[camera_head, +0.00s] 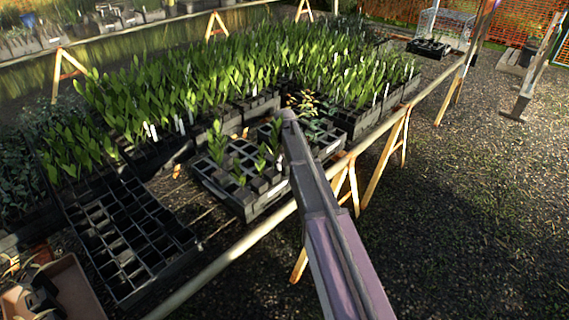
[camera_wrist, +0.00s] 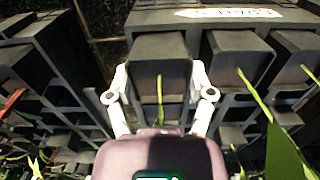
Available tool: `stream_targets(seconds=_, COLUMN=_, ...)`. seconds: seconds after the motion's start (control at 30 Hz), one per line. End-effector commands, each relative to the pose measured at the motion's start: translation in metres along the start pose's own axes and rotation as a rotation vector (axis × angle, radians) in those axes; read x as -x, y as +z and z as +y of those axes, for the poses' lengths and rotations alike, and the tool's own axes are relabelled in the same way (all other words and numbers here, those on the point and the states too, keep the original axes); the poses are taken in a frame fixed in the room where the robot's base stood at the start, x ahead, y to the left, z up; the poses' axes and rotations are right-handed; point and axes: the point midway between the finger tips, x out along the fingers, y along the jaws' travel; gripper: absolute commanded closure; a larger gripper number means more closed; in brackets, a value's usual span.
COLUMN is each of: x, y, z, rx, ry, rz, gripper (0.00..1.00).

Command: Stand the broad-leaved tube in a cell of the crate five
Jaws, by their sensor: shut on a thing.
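In the wrist view my gripper (camera_wrist: 160,82) is shut on a square black tube (camera_wrist: 158,46), one pale finger on each side. A thin green stem shows in the tube's mouth; its leaves are out of view. The tube is close to a dark crate wall with a white label (camera_wrist: 235,14), whose writing I cannot read. I cannot tell whether the tube's foot is in a cell. In the head view my arm reaches over the near, partly filled crate (camera_head: 243,205); my gripper and the held tube are hidden there. I cannot tell which crate is five.
Other black tubes (camera_wrist: 238,57) stand close to the right of the held one, with a leaf (camera_wrist: 285,155) near. An empty celled crate (camera_head: 190,241) lies left on the rail bench (camera_head: 222,262). Densely planted crates fill the back. A tan tray (camera_head: 75,283) is at lower left.

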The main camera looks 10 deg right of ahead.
Motion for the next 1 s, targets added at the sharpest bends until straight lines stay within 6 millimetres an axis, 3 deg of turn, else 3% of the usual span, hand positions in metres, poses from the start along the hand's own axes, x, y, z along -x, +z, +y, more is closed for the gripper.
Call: stream_targets(seconds=1.0, x=-0.0091, y=-0.0004, z=-0.0005, rx=0.001, ry=0.000, rz=0.000, gripper=0.92)
